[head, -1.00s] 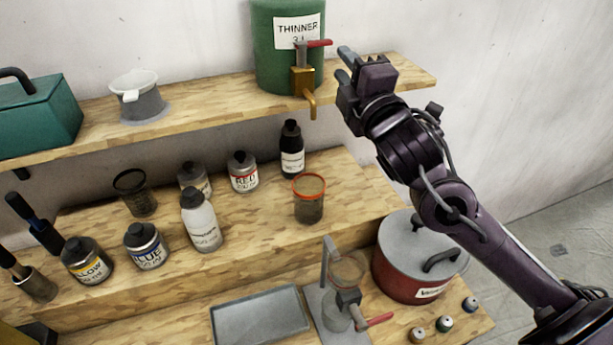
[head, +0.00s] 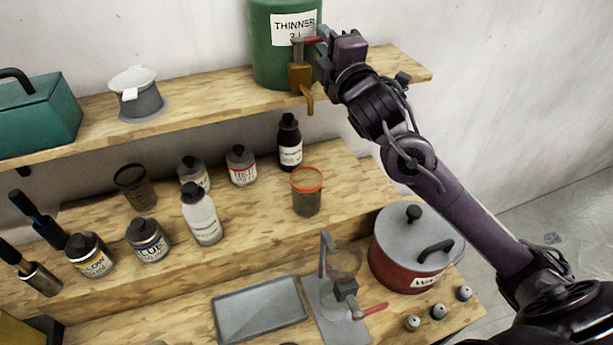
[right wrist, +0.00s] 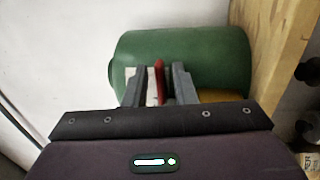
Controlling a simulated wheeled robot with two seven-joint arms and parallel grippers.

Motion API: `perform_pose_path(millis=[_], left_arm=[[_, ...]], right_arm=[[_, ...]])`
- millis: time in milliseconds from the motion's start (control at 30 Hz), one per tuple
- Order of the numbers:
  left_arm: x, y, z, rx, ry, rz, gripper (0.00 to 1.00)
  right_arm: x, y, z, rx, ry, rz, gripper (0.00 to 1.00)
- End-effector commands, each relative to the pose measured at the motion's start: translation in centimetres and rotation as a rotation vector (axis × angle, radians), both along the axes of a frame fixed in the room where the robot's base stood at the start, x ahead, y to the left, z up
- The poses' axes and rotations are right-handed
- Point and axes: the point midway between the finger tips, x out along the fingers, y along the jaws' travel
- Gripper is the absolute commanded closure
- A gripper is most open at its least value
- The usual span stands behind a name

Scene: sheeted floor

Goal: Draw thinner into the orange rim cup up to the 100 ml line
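The green thinner drum (head: 268,65) stands on the upper shelf, with a brass tap (head: 300,77) and a red lever (head: 303,40) at its front. My right gripper (head: 318,44) is at the lever. In the right wrist view, its two fingers (right wrist: 158,88) stand apart on either side of the red lever (right wrist: 159,72), with gaps visible. The cup with the orange rim (head: 306,200) stands upright on the step below, roughly under the tap's spout. Its walls look dark and see-through; I cannot read its level or lines. My left gripper is not in view.
Behind the cup stands a black bottle (head: 290,142); a white bottle (head: 202,214) and several paint cans are to its left. In front are a grey tray (head: 260,310), a strainer stand (head: 330,290) and a red pot (head: 405,265). A teal box (head: 38,122) sits upper left.

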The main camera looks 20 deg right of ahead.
Motion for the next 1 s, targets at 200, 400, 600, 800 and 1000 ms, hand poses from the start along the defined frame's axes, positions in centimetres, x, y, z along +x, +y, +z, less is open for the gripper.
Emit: perform_pose_path(millis=[200,400,600,800,1000], left_arm=[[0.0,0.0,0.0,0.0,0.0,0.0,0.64],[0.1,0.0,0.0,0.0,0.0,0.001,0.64],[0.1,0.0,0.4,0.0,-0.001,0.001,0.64],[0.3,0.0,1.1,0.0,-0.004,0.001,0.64],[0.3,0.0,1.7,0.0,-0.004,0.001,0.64]], right_arm=[[0.0,0.0,0.0,0.0,0.0,0.0,1.0],[0.0,0.0,0.0,0.0,0.001,0.0,1.0],[0.0,-0.1,0.1,0.0,0.001,0.01,1.0],[0.2,-0.1,0.1,-0.002,0.001,0.037,1.0],[0.3,-0.2,0.1,-0.002,0.002,0.066,1.0]])
